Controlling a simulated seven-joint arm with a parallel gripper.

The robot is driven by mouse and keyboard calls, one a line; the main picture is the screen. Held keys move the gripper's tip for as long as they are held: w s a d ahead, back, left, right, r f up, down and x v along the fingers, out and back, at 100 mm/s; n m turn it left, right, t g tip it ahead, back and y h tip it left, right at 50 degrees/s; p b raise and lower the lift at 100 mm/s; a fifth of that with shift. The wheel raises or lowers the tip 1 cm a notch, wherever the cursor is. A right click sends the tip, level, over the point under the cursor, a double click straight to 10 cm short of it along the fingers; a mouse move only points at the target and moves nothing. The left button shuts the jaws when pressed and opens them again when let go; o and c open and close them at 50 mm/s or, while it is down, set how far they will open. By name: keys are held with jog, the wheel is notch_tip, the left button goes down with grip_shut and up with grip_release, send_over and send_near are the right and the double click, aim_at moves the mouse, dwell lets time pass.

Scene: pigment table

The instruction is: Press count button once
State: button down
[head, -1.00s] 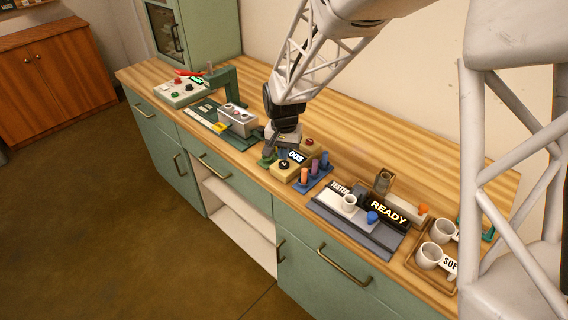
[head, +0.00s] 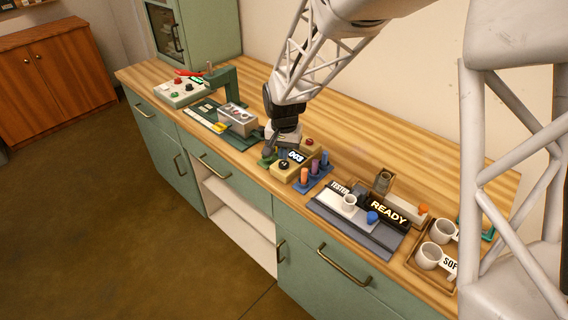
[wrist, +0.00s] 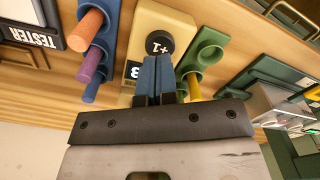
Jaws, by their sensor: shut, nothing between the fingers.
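The count button, a round black cap marked "+1" (wrist: 160,43), sits on a yellow counter box (wrist: 155,15). In the head view the button (head: 283,164) is at the near end of the box, beside a dark display (head: 296,156) that appears to read 003. My gripper (wrist: 158,60) is shut and empty, its blue fingertips right beside the button's edge in the wrist view. I cannot tell whether they touch it. In the head view my gripper (head: 281,152) is low over the box, and its fingertips are hard to make out. The fingers hide part of the display in the wrist view.
A blue rack (head: 315,178) with coloured sticks stands right of the box, and a green holder (wrist: 205,50) with a yellow stick stands on its other side. The tester (head: 360,232) with a mug is further right.

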aim_at(284, 163)
jog(key=shift+f, duration=0.2)
dwell(0.4)
jog(key=shift+f, duration=1.2)
jog(key=shift+r, duration=2.9)
